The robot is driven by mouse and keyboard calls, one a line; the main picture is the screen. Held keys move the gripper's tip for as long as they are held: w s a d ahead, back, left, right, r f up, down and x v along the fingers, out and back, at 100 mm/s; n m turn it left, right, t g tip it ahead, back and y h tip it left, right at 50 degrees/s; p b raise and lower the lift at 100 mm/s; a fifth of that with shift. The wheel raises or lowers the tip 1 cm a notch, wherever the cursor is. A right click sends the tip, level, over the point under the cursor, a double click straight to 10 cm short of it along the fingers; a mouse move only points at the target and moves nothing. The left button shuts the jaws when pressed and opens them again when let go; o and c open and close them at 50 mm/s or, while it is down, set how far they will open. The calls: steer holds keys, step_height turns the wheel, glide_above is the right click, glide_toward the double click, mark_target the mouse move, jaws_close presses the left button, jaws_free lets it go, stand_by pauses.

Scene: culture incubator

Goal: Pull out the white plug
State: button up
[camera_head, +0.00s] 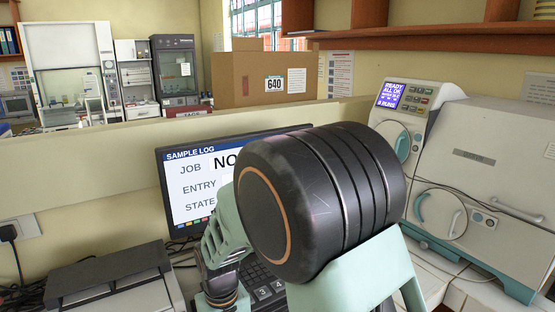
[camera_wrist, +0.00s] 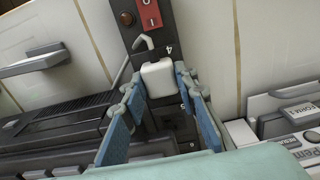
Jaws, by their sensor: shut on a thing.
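The white plug (camera_wrist: 158,78) is a small white block in the middle of the wrist view, over a dark power strip (camera_wrist: 178,125) with numbered positions and a red switch (camera_wrist: 150,12) at its upper end. A grey cord curves near the plug's upper left. My gripper (camera_wrist: 158,86) has its blue-padded fingers on either side of the plug and is shut on it. I cannot tell whether the plug is fully seated in the strip. In the head view, my arm hides the plug and the strip.
A keyboard (camera_wrist: 62,128) lies close left of the strip, and a panel with buttons (camera_wrist: 290,120) is close on the right. In the head view, a monitor (camera_head: 185,200) stands behind my arm, a white machine (camera_head: 490,160) is at right, and a grey device (camera_head: 110,275) is at lower left.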

jaws_close()
steer(key=shift+r, duration=0.2)
steer(key=shift+r+p, duration=2.15)
steer(key=shift+r, duration=0.7)
steer(key=shift+s+d, duration=0.1)
